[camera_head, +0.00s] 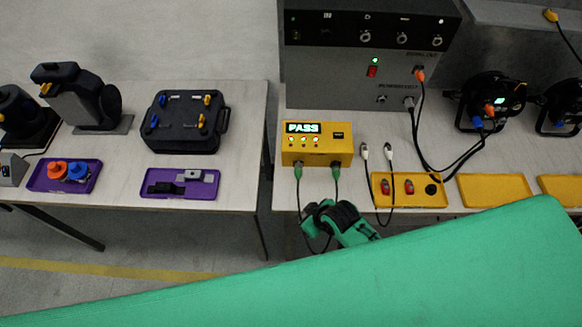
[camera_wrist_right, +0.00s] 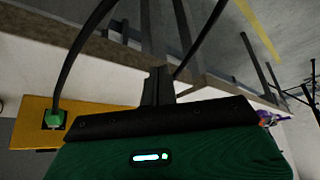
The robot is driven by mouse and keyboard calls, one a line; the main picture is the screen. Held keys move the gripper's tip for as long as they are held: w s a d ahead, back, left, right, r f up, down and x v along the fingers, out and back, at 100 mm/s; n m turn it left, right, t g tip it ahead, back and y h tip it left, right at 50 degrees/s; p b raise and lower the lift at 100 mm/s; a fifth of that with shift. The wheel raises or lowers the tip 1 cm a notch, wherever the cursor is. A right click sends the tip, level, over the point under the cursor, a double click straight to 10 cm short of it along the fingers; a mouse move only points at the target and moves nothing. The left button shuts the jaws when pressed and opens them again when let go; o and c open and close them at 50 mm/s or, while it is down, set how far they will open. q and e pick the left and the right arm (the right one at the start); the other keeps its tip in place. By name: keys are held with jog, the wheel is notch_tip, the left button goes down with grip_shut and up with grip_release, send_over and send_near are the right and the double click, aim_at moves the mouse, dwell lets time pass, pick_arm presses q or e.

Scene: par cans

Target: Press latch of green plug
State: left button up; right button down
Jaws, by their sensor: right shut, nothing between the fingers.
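A yellow tester box (camera_head: 316,154) with a lit PASS display stands on the right-hand table. Two green plugs, a left one (camera_head: 298,172) and a right one (camera_head: 336,174), sit in its front side with dark cables hanging down. The right wrist view shows one green plug (camera_wrist_right: 55,120) in the yellow box face (camera_wrist_right: 30,121), left of my fingers. My right gripper (camera_head: 316,212) is below and in front of the box, apart from the plugs. Its dark fingers (camera_wrist_right: 158,82) are shut and empty. The latches are too small to make out. My left gripper is out of view.
A yellow tray (camera_head: 408,200) with small red parts lies right of the box, two white-tipped cables (camera_head: 389,155) beside it. A grey power unit (camera_head: 340,80) stands behind. Hanging cables cross the table front. A gap separates the left table (camera_head: 245,150).

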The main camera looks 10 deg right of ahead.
jog(key=w+a+r+n+y, duration=0.1)
jog(key=w+a+r+n, duration=0.1)
jog(key=w+a+r, duration=0.1)
jog(key=w+a+r+n+y, duration=0.1)
jog(key=w+a+r+n, duration=0.2)
jog(key=shift+w+a+t+y+p, duration=0.25)
jog(key=shift+a+t+y+p, duration=0.1)
jog(key=shift+a+t+y, duration=0.05)
notch_tip(320, 180, up, 4)
jog(key=w+a+n+y, duration=0.2)
jog(key=a+n, duration=0.1)
jog(key=n, duration=0.1)
notch_tip(320, 180, up, 6)
jog(key=n+g+p, duration=0.1)
jog(key=n+p, duration=0.1)
jog(key=n, duration=0.3)
send_over(298, 168)
jog(key=d, duration=0.1)
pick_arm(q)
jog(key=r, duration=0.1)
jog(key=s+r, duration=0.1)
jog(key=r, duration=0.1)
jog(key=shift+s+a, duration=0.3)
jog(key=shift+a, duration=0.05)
pick_arm(e)
jog(key=shift+s+d+f, duration=0.1)
jog(key=shift+s+d, duration=0.05)
jog(key=shift+s, duration=0.05)
jog(key=shift+f, duration=0.1)
